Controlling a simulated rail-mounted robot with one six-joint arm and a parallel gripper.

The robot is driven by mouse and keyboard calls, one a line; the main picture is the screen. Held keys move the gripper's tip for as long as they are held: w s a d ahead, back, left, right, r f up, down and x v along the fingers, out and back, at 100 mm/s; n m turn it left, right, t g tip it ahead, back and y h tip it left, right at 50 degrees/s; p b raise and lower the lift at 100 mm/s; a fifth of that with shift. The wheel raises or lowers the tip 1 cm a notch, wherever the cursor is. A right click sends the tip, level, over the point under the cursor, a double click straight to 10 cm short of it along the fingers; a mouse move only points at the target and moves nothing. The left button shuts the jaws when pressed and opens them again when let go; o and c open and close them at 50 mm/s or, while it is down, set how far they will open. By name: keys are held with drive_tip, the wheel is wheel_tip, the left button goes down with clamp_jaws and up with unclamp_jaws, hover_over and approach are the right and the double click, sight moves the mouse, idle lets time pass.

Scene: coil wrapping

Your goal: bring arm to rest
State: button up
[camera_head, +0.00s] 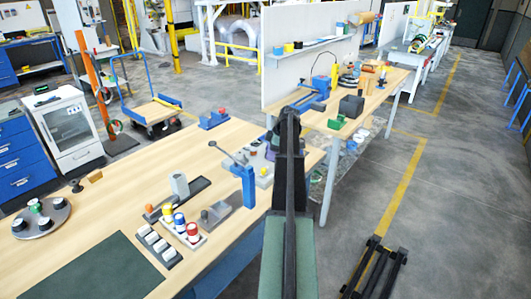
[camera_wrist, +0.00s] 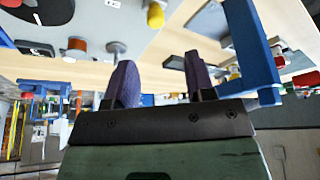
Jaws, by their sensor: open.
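My gripper (camera_wrist: 160,80) is open in the wrist view. Its two dark purple fingers stand apart with nothing held between them. In the head view my arm stretches forward from the bottom, over the right part of the wooden bench (camera_head: 95,215). There the gripper is mostly hidden behind the arm's far end. A blue post with a lever (camera_head: 245,185) stands on the bench just left of my arm. A blue upright (camera_wrist: 258,45) shows close beside the right finger in the wrist view.
The bench carries a round tray (camera_head: 28,232) with several spools, a dark green mat (camera_head: 105,272) and a rack of coloured spools (camera_head: 186,235). A white partition (camera_head: 295,75) and a second bench (camera_head: 352,122) stand beyond. The floor at right holds a black frame (camera_head: 375,270).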

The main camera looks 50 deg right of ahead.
drive_tip(key=shift+s+d+r, duration=0.15)
drive_tip(key=shift+r, duration=0.3)
drive_tip(key=s+a+r+m+g+h+p, duration=0.2)
drive_tip(key=s+a+r+m+p, duration=0.15)
drive_tip(key=a, duration=0.35)
drive_tip(key=s+a+r+m+g+h+p, duration=0.2)
drive_tip(key=a+m+h+p, duration=0.1)
drive_tip(key=a+m, duration=0.3)
drive_tip(key=w+a+f+b, duration=0.2)
drive_tip(key=w+a, duration=0.1)
drive_tip(key=a, duration=0.9)
drive_tip(key=w+a+f+b, duration=0.2)
drive_tip(key=a, duration=1.1)
drive_tip(key=s+a+f+n+y+b, duration=0.1)
drive_tip(key=s+a, duration=0.2)
drive_tip(key=a, duration=0.9)
drive_tip(key=s+a+f+n+y+b, duration=0.1)
drive_tip(key=s+a, duration=0.2)
drive_tip(key=a, duration=0.8)
drive_tip(key=shift+a+f+b, duration=0.3)
drive_tip(key=shift+a+f, duration=0.1)
drive_tip(key=shift+d, duration=0.1)
